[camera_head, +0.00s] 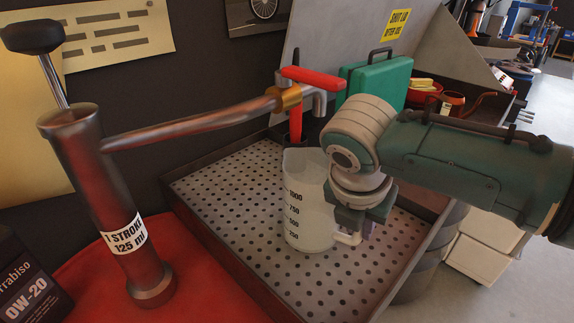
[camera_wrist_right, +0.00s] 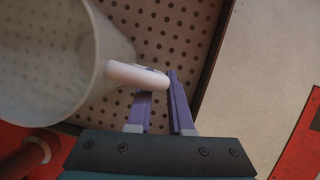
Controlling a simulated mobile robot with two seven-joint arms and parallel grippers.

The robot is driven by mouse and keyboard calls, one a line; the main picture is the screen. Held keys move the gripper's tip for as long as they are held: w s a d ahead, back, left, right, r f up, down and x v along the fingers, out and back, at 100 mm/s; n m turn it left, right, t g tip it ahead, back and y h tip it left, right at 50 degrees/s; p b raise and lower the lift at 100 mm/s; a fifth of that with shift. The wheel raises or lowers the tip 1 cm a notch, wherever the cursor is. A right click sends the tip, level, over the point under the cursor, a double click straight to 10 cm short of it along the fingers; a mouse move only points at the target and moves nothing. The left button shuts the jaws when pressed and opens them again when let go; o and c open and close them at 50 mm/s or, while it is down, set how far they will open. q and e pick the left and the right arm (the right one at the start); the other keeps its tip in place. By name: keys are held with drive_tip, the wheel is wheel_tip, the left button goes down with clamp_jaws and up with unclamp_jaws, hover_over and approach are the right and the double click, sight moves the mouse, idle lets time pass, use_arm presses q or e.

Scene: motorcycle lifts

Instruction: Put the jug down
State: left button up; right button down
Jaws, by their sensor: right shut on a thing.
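The jug (camera_head: 308,212) is a translucent white measuring jug with black volume marks. It is upright over the perforated metal tray (camera_head: 226,190); I cannot tell whether its base touches the tray. My right gripper (camera_head: 352,232) is at the jug's right side, shut on its handle. In the right wrist view the jug (camera_wrist_right: 50,60) fills the upper left, and its white handle (camera_wrist_right: 135,74) reaches between the purple fingers of the gripper (camera_wrist_right: 160,98). My wrist hides part of the jug's right side in the head view. My left gripper is not in view.
A copper spout (camera_head: 200,124) with a red-handled tap (camera_head: 312,78) reaches over the tray above the jug. A pump cylinder (camera_head: 105,190) stands on a red surface at left. A green case (camera_head: 378,82) stands behind. The tray's front left is bare.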

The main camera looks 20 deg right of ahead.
drive_tip(key=shift+f, duration=0.1)
drive_tip(key=c, duration=0.8)
unclamp_jaws()
drive_tip(key=shift+a+r, duration=0.1)
drive_tip(key=shift+r, duration=0.4)
drive_tip(key=p+v, duration=0.2)
drive_tip(key=v, duration=0.4)
drive_tip(key=s+a+f+m+y, duration=0.2)
drive_tip(key=s+a+m+y, duration=0.2)
drive_tip(key=s+a+m, duration=0.5)
drive_tip(key=s+d+r+m, duration=0.1)
drive_tip(key=s+m, duration=0.2)
drive_tip(key=m, duration=0.1)
drive_tip(key=s+d+r+m, duration=0.1)
drive_tip(key=s+d+m, duration=0.1)
drive_tip(key=s+m, duration=0.2)
drive_tip(key=s+d+r+m+t, duration=0.1)
drive_tip(key=s+d+m, duration=0.1)
drive_tip(key=m, duration=0.3)
drive_tip(key=shift+s+r+m, duration=0.2)
drive_tip(key=shift+s+m, duration=0.2)
drive_tip(key=shift+s, duration=0.45)
